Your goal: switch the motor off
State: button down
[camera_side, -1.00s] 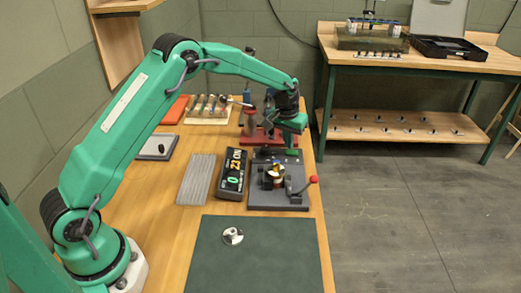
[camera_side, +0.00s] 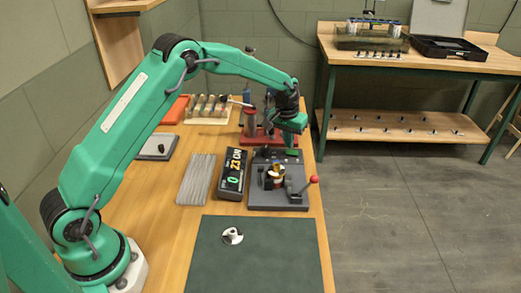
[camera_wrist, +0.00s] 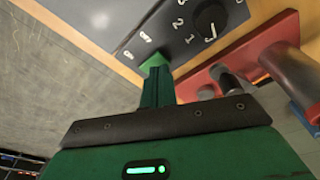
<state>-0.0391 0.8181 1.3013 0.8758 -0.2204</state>
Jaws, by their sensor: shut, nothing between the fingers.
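The winding machine has a grey base (camera_side: 290,200), an orange-brown spool (camera_side: 277,172) and a lever with a red knob (camera_side: 314,180). Its far end carries a control strip, which shows in the wrist view as a dark panel (camera_wrist: 175,35) with white numerals around a black knob (camera_wrist: 210,18). A small bright green piece (camera_wrist: 153,60) sits at the panel edge, against my fingertips; whether it is a switch part is unclear. My gripper (camera_wrist: 156,72) is shut and empty, pointing down at this edge. In the side view my gripper (camera_side: 291,146) is over the far end of the base.
A counter box (camera_side: 233,174) stands left of the machine. A red stand (camera_side: 258,136) is just behind it. A dark green mat (camera_side: 255,260) with a small round part (camera_side: 232,236) lies in front. A ribbed grey plate (camera_side: 196,180) lies further left.

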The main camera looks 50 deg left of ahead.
aim_at(288, 152)
jog(key=shift+f, duration=0.85)
dwell(1.2)
jog(key=shift+r, duration=3.55)
